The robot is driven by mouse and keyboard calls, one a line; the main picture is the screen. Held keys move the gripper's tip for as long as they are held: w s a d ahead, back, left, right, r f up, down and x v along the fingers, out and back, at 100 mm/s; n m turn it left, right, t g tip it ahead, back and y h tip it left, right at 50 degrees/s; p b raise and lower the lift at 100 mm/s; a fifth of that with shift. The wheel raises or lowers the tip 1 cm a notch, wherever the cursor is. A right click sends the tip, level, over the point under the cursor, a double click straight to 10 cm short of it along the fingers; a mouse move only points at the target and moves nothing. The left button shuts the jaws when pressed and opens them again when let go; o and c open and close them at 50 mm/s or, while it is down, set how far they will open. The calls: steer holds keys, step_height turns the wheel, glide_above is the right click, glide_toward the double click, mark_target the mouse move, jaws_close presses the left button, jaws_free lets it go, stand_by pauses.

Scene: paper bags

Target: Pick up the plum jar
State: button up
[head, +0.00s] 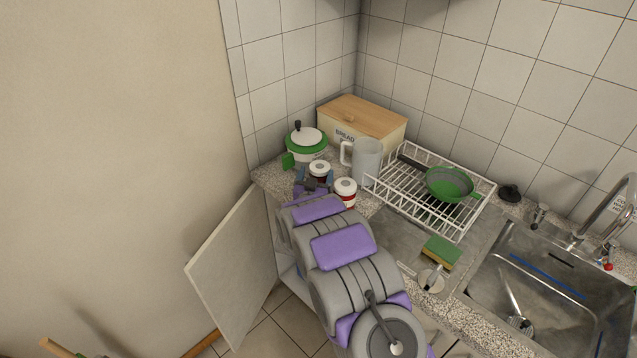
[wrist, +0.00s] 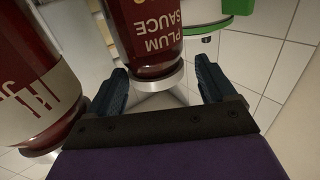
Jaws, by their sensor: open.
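The plum jar (wrist: 152,30) shows upside down in the wrist view, with red-brown contents and a "PLUM SAUCE" label. In the head view the plum jar (head: 319,168) has a white lid and stands on the counter, partly hidden by my gripper (head: 314,180). In the wrist view my gripper (wrist: 160,78) is open, with one blue finger on each side of the jar's end. I cannot tell whether either finger touches it.
Another red jar (head: 345,191) with a white lid stands close beside my gripper. A cupboard door (head: 238,268) hangs open below.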

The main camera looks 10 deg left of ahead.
mark_target(320, 166)
steer(key=shift+w+d+f, duration=0.1)
steer(key=shift+w+d, duration=0.1)
steer(key=shift+w, duration=0.2)
steer(key=w, duration=0.1)
steer(key=w+b, duration=0.1)
steer(key=w, duration=0.2)
steer(key=shift+d+f+b, duration=0.15)
steer(key=shift+d+b, duration=0.1)
steer(key=shift+b, duration=0.05)
steer(key=shift+w, duration=0.2)
steer(key=shift+c, duration=0.2)
steer(key=c, duration=1.2)
